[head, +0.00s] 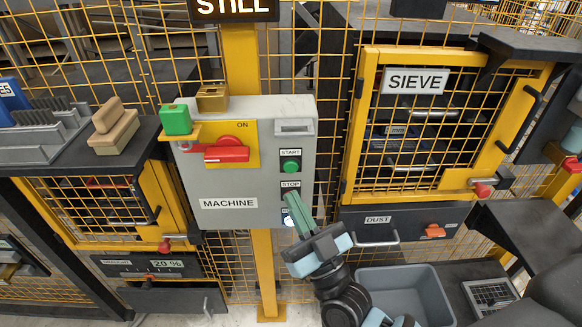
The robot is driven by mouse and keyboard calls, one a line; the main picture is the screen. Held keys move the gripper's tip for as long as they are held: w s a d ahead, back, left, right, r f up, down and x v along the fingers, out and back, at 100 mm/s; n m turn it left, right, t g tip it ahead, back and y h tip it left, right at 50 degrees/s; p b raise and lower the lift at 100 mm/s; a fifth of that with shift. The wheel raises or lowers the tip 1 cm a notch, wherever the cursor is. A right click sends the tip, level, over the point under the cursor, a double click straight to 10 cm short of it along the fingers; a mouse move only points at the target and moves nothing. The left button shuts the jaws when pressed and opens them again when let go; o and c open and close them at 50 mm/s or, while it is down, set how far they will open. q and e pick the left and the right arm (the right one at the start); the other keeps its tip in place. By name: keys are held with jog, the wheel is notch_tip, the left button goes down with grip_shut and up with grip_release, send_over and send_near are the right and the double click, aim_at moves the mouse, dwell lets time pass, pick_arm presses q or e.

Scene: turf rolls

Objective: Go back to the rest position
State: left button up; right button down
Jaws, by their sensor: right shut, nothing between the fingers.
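My right gripper (298,212) comes up from the bottom of the head view. Its greenish fingers are shut with nothing between them. The fingertips are in front of the lower right part of the grey machine control box (228,186), just below the STOP label (290,184). They hide the control under that label and part of a lit, bluish-white button (287,219). I cannot tell whether the fingers touch the box. The green START button (290,166) is clear above them. My left gripper is not in view.
A red switch handle (226,153) lies level near ON. A green padlock-like block (175,119) and a brass one (212,97) sit at the box's top left. Right are the yellow-framed SIEVE door (354,127), DUST drawer (405,222) and grey bin (452,297).

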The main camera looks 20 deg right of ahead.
dwell(0.3)
